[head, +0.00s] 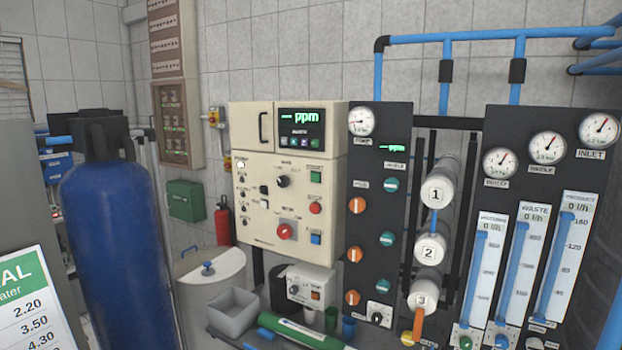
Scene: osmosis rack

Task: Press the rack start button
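The rack's cream control box (260,215) hangs in the middle of the head view. The display (301,128) above reads ppm with dashes. Neither of my grippers is in view.
A dark panel (376,160) with gauge and coloured valves stands right of the box, then white numbered cylinders (437,194) and flow meters (490,275). Below are a grey bin (233,312) and a green cylinder (300,334). A blue tank (117,250) stands at left.

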